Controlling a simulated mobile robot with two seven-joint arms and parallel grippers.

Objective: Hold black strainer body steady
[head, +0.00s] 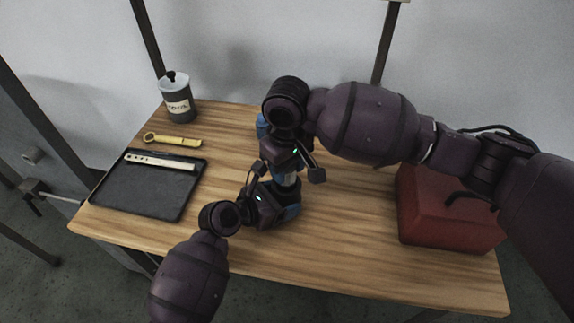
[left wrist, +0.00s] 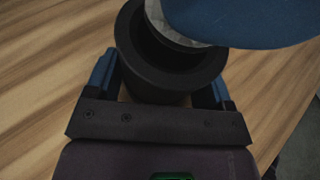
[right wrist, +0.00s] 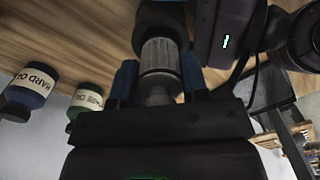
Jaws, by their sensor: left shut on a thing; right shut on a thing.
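The black strainer body (left wrist: 135,62) is a dark round cup, standing upright with its open mouth up in the left wrist view. My left gripper (left wrist: 160,92) is shut on it, with a blue finger on each side. A silver ribbed cylinder (right wrist: 160,62) sits above the strainer body, its lower end at or inside the mouth. My right gripper (right wrist: 160,84) is shut on the top of this cylinder. In the head view my left gripper (head: 283,208) is below my right gripper (head: 287,172), and they mostly hide the strainer body. A blue finger covers part of the mouth in the left wrist view.
A black tray (head: 140,197) holds a pale strip (head: 160,161); a yellow tool (head: 172,140) lies behind it. A labelled pot (head: 178,105) stands at the back left. A red box (head: 450,222) stands at right. Two oil bottles (right wrist: 28,93) (right wrist: 88,99) stand behind my grippers.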

